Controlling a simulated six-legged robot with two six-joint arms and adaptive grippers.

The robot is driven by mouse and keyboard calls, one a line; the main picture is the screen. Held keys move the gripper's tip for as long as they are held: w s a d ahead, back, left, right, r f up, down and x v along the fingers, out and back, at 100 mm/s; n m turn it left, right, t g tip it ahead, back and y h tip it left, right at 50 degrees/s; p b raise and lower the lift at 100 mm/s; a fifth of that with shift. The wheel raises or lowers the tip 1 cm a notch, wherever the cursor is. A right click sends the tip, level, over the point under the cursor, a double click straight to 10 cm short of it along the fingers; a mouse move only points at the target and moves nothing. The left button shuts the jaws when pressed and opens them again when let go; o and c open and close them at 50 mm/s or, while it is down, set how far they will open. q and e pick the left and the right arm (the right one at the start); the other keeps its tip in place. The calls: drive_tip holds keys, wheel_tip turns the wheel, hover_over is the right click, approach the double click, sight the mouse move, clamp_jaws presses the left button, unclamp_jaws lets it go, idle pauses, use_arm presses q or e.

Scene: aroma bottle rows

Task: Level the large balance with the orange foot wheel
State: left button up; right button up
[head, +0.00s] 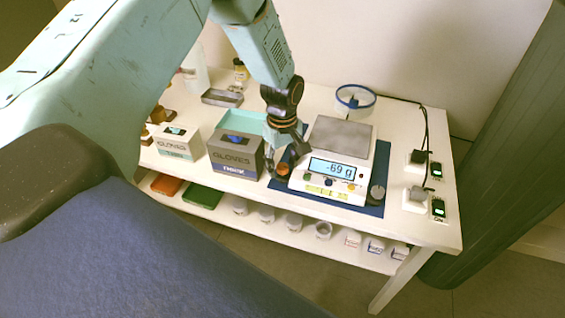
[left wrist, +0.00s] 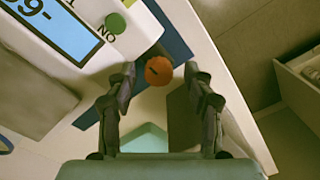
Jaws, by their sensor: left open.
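The large balance (head: 336,165) stands on a blue mat (head: 378,176) on the white table, its display (head: 332,169) reading -69 g. The balance also shows at the upper left in the left wrist view (left wrist: 120,42). The orange foot wheel (head: 282,169) is at the balance's front left corner; in the left wrist view the wheel (left wrist: 158,71) lies between the fingertips. My left gripper (head: 281,165) is open around the wheel, with gaps visible on both sides in the left wrist view (left wrist: 160,82). My right gripper is not in view.
A dark gloves box (head: 233,158) stands close left of my left gripper, with a lighter gloves box (head: 178,143) further left. Plugs and cables (head: 418,158) are at the right.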

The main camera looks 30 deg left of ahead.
use_arm(q)
drive_tip(key=shift+a, duration=0.1)
drive_tip(key=shift+w+d, duration=0.1)
drive_tip(key=shift+d, duration=0.1)
drive_tip(key=c, duration=0.5)
drive_tip(key=shift+a, duration=0.1)
drive_tip(key=shift+c, duration=1.3)
clamp_jaws()
